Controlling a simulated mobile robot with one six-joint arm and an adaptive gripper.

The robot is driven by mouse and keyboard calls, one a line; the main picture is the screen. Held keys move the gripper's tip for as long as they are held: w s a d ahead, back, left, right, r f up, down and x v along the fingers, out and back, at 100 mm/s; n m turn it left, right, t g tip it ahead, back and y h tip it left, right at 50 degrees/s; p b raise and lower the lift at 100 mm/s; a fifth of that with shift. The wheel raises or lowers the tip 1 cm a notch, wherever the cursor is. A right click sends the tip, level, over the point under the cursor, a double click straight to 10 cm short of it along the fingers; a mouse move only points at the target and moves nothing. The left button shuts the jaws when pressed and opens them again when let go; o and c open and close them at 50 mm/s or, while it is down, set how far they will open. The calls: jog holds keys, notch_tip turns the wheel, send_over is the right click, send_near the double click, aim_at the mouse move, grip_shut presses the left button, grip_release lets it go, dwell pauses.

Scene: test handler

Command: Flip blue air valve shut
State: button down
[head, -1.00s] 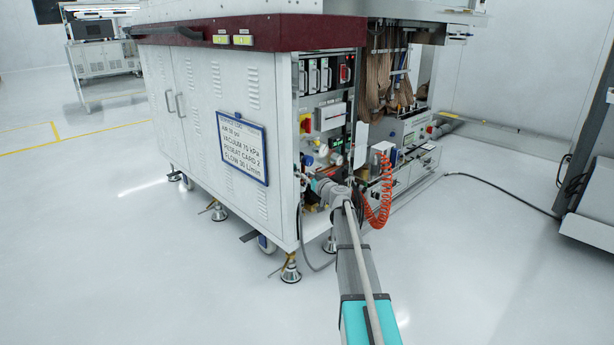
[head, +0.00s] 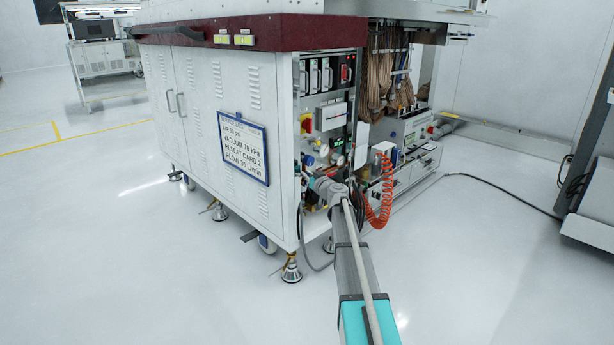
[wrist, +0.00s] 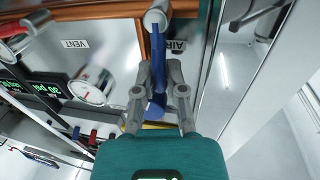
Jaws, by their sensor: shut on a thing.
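The blue air valve lever (wrist: 157,45) shows in the wrist view, hanging from a grey round fitting beside the "AIR" label (wrist: 178,46). It points along the panel toward my gripper. My gripper (wrist: 158,72) has its two grey fingers closed on the lever, one on each side. The lever's lower end shows between the finger bases. In the head view my arm reaches the open end of the cabinet, and the lever and fingertips cannot be made out there.
A round gauge (wrist: 88,92), a green-lit display (wrist: 42,93) and a "VENT" label (wrist: 75,43) are left of the lever. In the head view a coiled orange hose (head: 383,195) hangs right of my arm. The white cabinet (head: 195,130) stands left. Floor in front is clear.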

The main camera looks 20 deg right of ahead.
jog(key=shift+d+m, duration=0.15)
jog(key=shift+m, duration=0.15)
jog(key=shift+w+d+m+p, duration=0.25)
jog(key=shift+d+m+p, duration=0.15)
jog(key=shift+m, duration=0.6)
jog(key=w+d+f+m+g+y+b, duration=0.1)
jog(key=f+m, duration=0.4)
jog(key=m, duration=0.8)
jog(key=shift+d+g+y+b, duration=0.55)
jog(key=shift+d+g+y, duration=0.35)
jog(key=shift+d, duration=0.45)
jog(key=shift+w, duration=0.1)
jog(key=c, duration=1)
grip_release()
jog(key=shift+o, duration=0.2)
